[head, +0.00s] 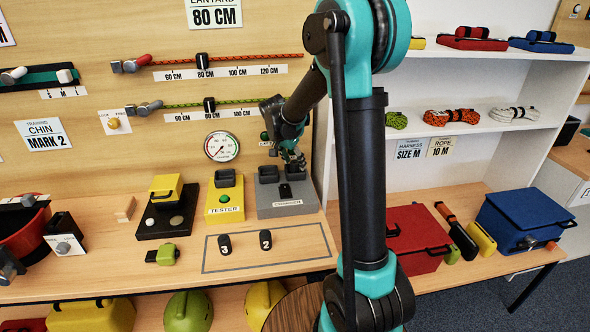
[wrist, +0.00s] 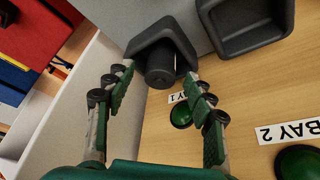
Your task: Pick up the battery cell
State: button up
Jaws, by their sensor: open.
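A black battery cell (wrist: 160,72) sits in the dark bay 1 socket (wrist: 150,38) in the wrist view. My gripper (wrist: 157,80) is open, with one finger on each side of the cell and gaps visible between. In the head view my gripper (head: 293,158) is low, over the right side of the grey charger (head: 292,209); it hides much of that bay. The bay 2 socket (wrist: 245,22) looks empty. Two other black cells, marked 3 (head: 224,244) and 2 (head: 265,240), stand apart in the outlined rectangle on the bench.
The yellow tester (head: 225,211) stands left of the charger. A white shelf side panel (wrist: 78,110) is close beside my gripper in the wrist view. A red case (head: 413,240) and blue box (head: 525,220) lie right. The bench before the charger is mostly clear.

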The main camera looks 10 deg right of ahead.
aim_at(294, 162)
jog(key=shift+c, duration=0.2)
grip_shut()
jog(key=shift+r, duration=0.15)
notch_tip(294, 162, up, 20)
dwell(0.6)
